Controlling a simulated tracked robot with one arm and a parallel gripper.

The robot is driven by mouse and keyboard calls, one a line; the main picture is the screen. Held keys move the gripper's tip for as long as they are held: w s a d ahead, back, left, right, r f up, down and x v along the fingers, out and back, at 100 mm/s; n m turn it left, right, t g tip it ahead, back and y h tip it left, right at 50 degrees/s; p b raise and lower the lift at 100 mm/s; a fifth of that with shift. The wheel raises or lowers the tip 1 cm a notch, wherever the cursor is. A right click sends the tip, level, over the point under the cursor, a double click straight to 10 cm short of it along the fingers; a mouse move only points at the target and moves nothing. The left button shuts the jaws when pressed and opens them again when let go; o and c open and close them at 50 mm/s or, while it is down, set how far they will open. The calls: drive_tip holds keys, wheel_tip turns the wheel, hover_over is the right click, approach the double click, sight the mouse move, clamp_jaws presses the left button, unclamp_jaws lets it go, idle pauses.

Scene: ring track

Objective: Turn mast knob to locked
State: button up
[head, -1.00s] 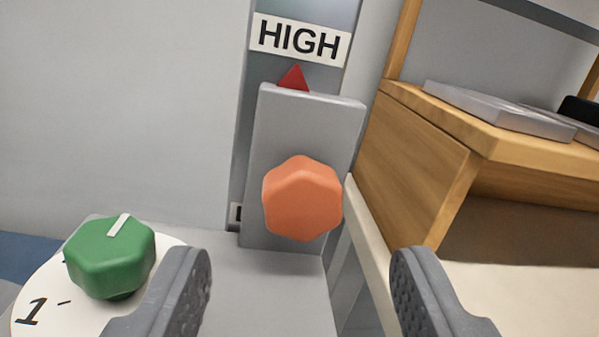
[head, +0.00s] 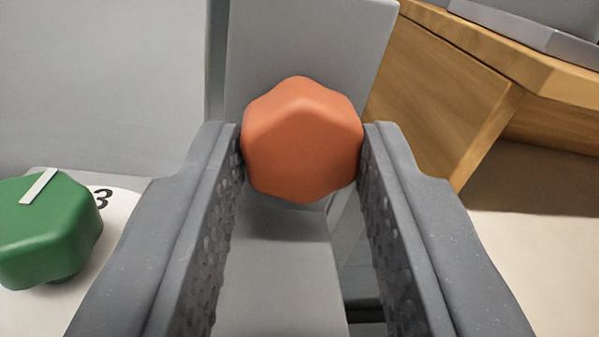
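The orange faceted knob (head: 302,140), which I take to be the mast knob, is in the upper middle of the head view. It sits on the front of a grey block (head: 300,40) that rises behind it. My gripper (head: 302,145) has one finger on each side of the knob. Both fingertips appear to touch its sides, so the gripper is shut on it. No lock mark on the knob shows. The HIGH label and red pointer are out of view.
A green knob (head: 45,230) with a white line stands on a white numbered dial (head: 115,215) at the left, beside my left finger. A wooden bench (head: 440,90) with a grey slab (head: 530,30) is at the right.

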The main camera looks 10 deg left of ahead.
drive_tip(key=shift+r+p, duration=0.1)
drive_tip(key=shift+p, duration=0.25)
drive_tip(key=shift+r+m+p, duration=0.1)
drive_tip(key=shift+m+p, duration=0.5)
drive_tip(key=shift+p, duration=0.45)
drive_tip(key=m+p, duration=0.1)
drive_tip(key=p, duration=0.1)
drive_tip(key=shift+m+p, duration=0.3)
drive_tip(key=shift+p, duration=0.05)
drive_tip(key=o, duration=1)
